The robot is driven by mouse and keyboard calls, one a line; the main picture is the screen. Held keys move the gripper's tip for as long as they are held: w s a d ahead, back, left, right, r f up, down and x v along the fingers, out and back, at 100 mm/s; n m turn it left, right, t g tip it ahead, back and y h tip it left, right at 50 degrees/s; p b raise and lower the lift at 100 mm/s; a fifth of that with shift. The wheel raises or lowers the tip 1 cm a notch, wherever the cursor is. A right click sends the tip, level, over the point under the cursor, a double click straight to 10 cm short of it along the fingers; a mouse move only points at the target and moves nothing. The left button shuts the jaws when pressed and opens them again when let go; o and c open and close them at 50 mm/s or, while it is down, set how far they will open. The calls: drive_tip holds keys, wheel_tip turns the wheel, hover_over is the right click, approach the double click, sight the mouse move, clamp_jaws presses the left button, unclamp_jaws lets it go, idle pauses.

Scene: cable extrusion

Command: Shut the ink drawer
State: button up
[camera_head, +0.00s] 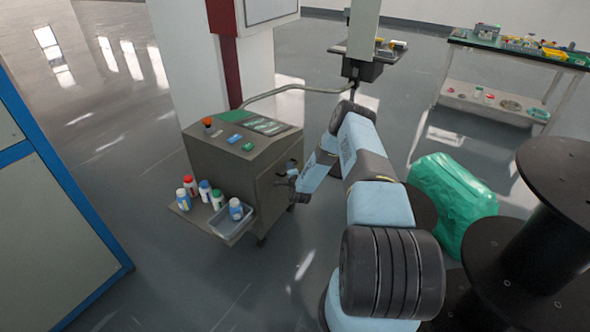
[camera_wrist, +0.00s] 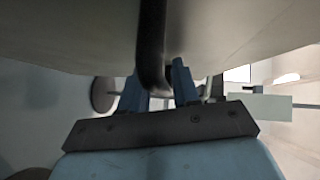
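The grey ink cabinet (camera_head: 225,170) stands left of centre in the head view. My gripper (camera_head: 284,183) is at its right-hand face, beside a small dark fitting (camera_head: 291,166). In the wrist view, my gripper's two blue fingers (camera_wrist: 160,88) are a short way apart. A dark curved handle (camera_wrist: 152,45) comes down from a pale panel (camera_wrist: 70,35) and its loop lies at the fingers. I cannot tell whether the fingers press on it. The drawer's edges are not clear in either view, so how far it stands out cannot be told.
A side shelf (camera_head: 186,212) on the cabinet carries several bottles and a grey bin (camera_head: 232,222). Black spools (camera_head: 500,255) and a green wrapped bundle (camera_head: 450,200) stand right of my arm. A workbench (camera_head: 500,46) is at the back right. Open floor lies in front of the cabinet.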

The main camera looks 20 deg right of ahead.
drive_tip(key=shift+a+r, duration=0.15)
drive_tip(key=shift+r, duration=0.05)
drive_tip(key=v, duration=1.3)
drive_tip(key=shift+s+f, duration=0.15)
drive_tip(key=shift+s, duration=0.25)
